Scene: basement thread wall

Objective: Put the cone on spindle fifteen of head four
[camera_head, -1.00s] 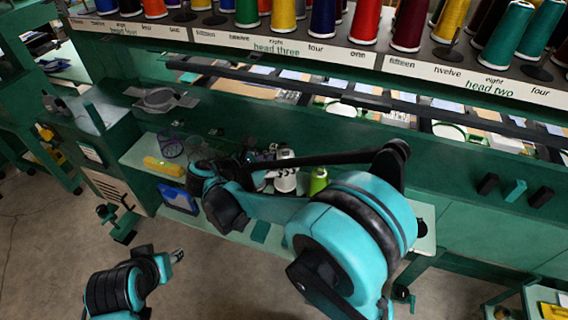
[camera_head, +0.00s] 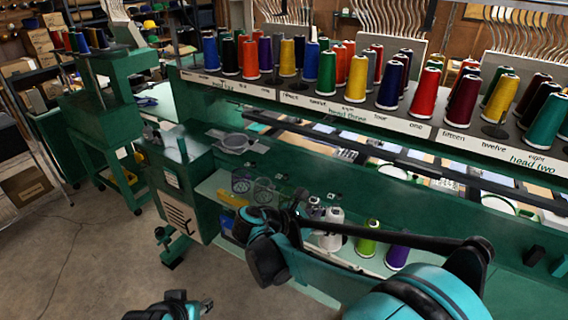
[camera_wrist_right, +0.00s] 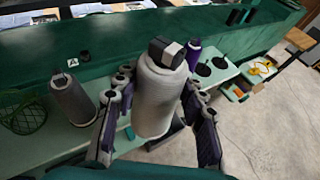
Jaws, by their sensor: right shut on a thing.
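My right gripper (camera_wrist_right: 156,88) is shut around a white-grey cone (camera_wrist_right: 158,100), which stands upright between its fingers in the right wrist view. In the head view this white cone (camera_head: 330,229) shows over the lower shelf, partly hidden by my right arm. The head four rack (camera_head: 222,86) is at the upper left, with blue, black, yellow and red cones on it. Spindle fifteen of head four cannot be made out clearly at the rack's left end. My left gripper (camera_head: 206,305) is at the bottom edge, small, over the floor; its opening is unclear.
A lime cone (camera_head: 368,238) and a purple cone (camera_head: 397,255) stand on the shelf right of the held cone. A darker grey cone (camera_wrist_right: 72,100) and a wire basket (camera_wrist_right: 22,112) are on its left. Floor at left is clear.

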